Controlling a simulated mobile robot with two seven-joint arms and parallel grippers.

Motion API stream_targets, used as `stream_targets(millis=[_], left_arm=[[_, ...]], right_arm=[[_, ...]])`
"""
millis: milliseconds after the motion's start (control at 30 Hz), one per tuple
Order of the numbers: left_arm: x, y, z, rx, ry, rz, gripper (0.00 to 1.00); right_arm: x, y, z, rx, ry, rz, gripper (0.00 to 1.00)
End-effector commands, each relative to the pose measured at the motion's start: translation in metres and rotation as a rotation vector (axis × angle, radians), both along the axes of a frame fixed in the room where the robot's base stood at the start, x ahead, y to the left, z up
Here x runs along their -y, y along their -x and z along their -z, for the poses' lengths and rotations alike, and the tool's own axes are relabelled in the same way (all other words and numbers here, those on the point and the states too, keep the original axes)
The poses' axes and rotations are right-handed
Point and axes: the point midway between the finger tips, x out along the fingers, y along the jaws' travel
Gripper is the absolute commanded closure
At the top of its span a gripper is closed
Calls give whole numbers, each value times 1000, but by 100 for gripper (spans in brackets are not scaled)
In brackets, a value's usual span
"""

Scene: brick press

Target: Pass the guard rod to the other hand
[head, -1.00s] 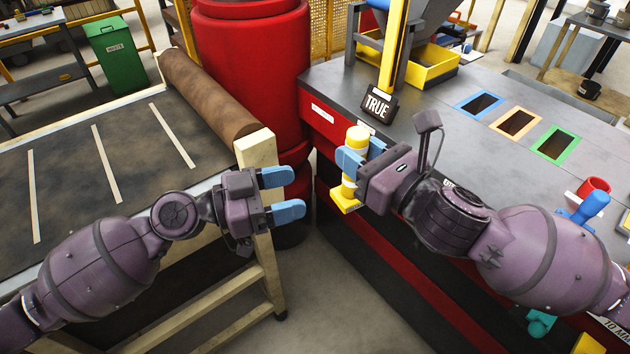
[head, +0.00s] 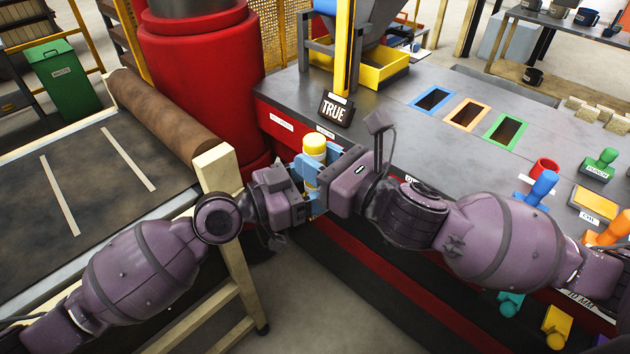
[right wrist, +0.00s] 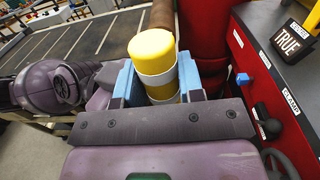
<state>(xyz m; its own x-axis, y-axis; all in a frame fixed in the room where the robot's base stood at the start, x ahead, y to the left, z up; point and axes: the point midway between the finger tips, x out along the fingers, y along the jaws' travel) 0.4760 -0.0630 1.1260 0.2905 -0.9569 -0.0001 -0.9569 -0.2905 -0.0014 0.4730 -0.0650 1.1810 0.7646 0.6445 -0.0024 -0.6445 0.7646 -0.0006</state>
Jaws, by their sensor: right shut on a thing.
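The guard rod (head: 314,146) is an upright yellow cylinder with white bands; its yellow top also shows in the right wrist view (right wrist: 153,50). My right gripper (head: 320,175) is shut on the rod, with its blue fingers on either side of it in the right wrist view. My left gripper (head: 305,180) is at the rod from the left, facing my right gripper. The blue fingers of both grippers overlap around the rod. The lower part of the rod is mostly hidden, and I cannot tell whether the left fingers touch it.
The grey bench (head: 400,130) with a TRUE sign (head: 335,109) and coloured slots lies to the right. A wooden-framed conveyor table (head: 90,175) stands left. A red column (head: 205,80) rises behind. Floor shows between them.

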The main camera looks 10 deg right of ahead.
Motion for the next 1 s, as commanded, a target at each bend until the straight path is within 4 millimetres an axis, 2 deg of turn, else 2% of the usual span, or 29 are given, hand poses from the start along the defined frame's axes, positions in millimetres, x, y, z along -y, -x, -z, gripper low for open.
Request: stream_targets(millis=[233,600,633,800,1000], left_arm=[[0,0,0,0,0,-1,35],[0,0,0,0,0,-1,91],[0,0,0,1,0,-1,91],[0,0,0,1,0,-1,91],[0,0,0,1,0,-1,91]], right_arm=[[0,0,0,1,-1,0,84],[0,0,0,1,-1,0,84],[0,0,0,1,-1,0,60],[0,0,0,1,-1,0,35],[0,0,0,0,0,0,35]])
